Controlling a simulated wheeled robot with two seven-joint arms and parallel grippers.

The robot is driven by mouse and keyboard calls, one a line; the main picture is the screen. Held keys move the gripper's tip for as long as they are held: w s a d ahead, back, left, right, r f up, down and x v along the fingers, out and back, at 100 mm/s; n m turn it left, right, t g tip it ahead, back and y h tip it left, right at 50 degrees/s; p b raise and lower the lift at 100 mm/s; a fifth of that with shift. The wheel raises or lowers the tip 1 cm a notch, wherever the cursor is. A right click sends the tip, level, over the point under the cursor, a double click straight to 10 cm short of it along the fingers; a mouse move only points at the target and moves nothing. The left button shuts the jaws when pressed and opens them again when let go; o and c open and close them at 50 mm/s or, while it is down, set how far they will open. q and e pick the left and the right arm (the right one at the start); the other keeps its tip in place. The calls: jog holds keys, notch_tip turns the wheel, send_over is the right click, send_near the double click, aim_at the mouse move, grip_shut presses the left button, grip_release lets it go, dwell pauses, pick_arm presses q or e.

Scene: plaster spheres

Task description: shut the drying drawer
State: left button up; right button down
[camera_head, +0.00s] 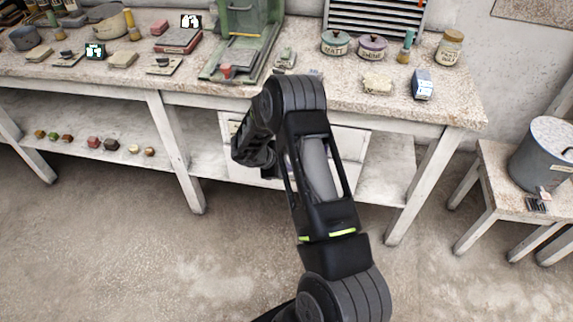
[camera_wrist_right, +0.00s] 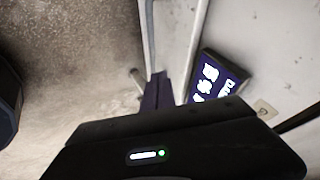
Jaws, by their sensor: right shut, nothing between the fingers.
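The drying drawer (camera_head: 350,155) is a pale white box under the bench top, largely hidden behind my right arm in the head view. How far it stands out cannot be told. In the right wrist view a pale panel (camera_wrist_right: 265,50) bears a dark blue label (camera_wrist_right: 217,77) with white writing, seen turned over. My right gripper (camera_head: 268,170) is low in front of the bench, beside the drawer, its tips mostly hidden by the arm. In the wrist view its dark fingers (camera_wrist_right: 157,90) are together and empty, close to the panel; contact cannot be told. My left gripper is out of view.
The stone-topped bench (camera_head: 225,95) holds jars, a green press (camera_head: 240,40) and small blocks. Its lower shelf (camera_head: 70,125) carries several small coloured spheres. A stool (camera_head: 490,185) with a grey bucket (camera_head: 545,155) stands at the right. The floor in front is clear.

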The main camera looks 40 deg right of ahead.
jog(key=v, duration=0.8)
jog(key=shift+w, duration=0.15)
jog(key=w+a+f+n+t+y+p, duration=0.1)
jog(key=w+a+f+n+t, duration=0.15)
jog(key=a+n, duration=0.2)
jog(key=w+a+f+n+t+y, duration=0.1)
jog(key=w+a+n+t, duration=0.15)
jog(key=n, duration=0.25)
jog(key=s+a+f+n+y+p, duration=0.1)
jog(key=s+a+f+n+y, duration=0.15)
jog(key=a, duration=0.35)
jog(key=s+a+f+n+y, duration=0.1)
jog(key=s+a+f+n, duration=0.2)
jog(key=a, duration=0.4)
jog(key=s+a+r+n+g+y+p, duration=0.1)
jog(key=s+a+n+g+y+p, duration=0.1)
jog(key=s+a+n+y, duration=0.4)
jog(key=s+a+n+g, duration=0.1)
jog(key=s+a+n, duration=0.4)
jog(key=s+a, duration=0.7)
jog(key=shift+s+g+p, duration=0.4)
jog(key=shift+s, duration=1.15)
jog(key=shift+r, duration=0.1)
